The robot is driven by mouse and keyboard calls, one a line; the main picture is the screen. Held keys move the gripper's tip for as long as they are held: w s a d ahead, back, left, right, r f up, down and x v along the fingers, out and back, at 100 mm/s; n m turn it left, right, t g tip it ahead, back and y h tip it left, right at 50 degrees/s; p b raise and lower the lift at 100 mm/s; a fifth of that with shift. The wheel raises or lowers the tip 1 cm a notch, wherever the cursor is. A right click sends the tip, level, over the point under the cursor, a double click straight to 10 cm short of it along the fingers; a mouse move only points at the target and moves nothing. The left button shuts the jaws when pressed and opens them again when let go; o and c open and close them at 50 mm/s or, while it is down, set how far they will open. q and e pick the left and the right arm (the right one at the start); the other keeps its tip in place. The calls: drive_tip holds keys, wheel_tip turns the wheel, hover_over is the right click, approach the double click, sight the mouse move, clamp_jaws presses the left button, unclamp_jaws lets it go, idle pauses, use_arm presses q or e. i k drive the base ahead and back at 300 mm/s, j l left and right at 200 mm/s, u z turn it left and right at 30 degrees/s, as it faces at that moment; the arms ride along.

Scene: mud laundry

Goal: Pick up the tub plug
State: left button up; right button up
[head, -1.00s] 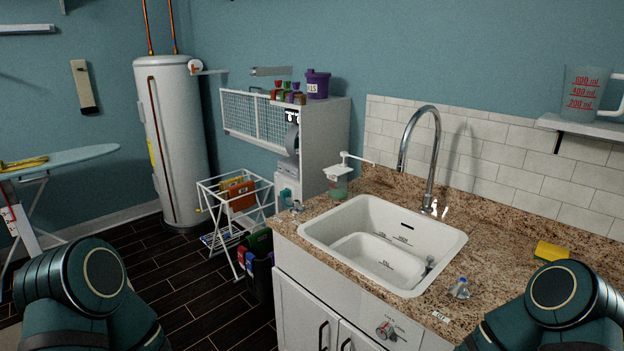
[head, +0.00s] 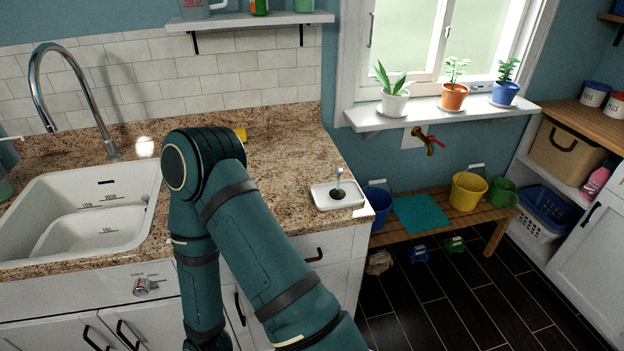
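A dark round plug with a metal stem and knob (head: 338,188), which looks like the tub plug, sits upright on a small white tray (head: 322,203). The tray lies on the granite counter (head: 285,150) near its right front corner. One of my teal arms crosses the lower middle of the head view, left of the tray, and hides part of the counter and cabinet front. Neither of my grippers shows, so whether they are open or shut is hidden.
The white sink (head: 150,200) and tall faucet (head: 75,95) are at the left. A yellow sponge (head: 240,134) shows behind my arm. Right of the counter stands a wooden bench (head: 405,233) with a yellow bucket (head: 468,189). Dark floor (head: 440,300) is open in front of it.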

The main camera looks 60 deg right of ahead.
sight(337, 194)
drive_tip(key=z, duration=2.15)
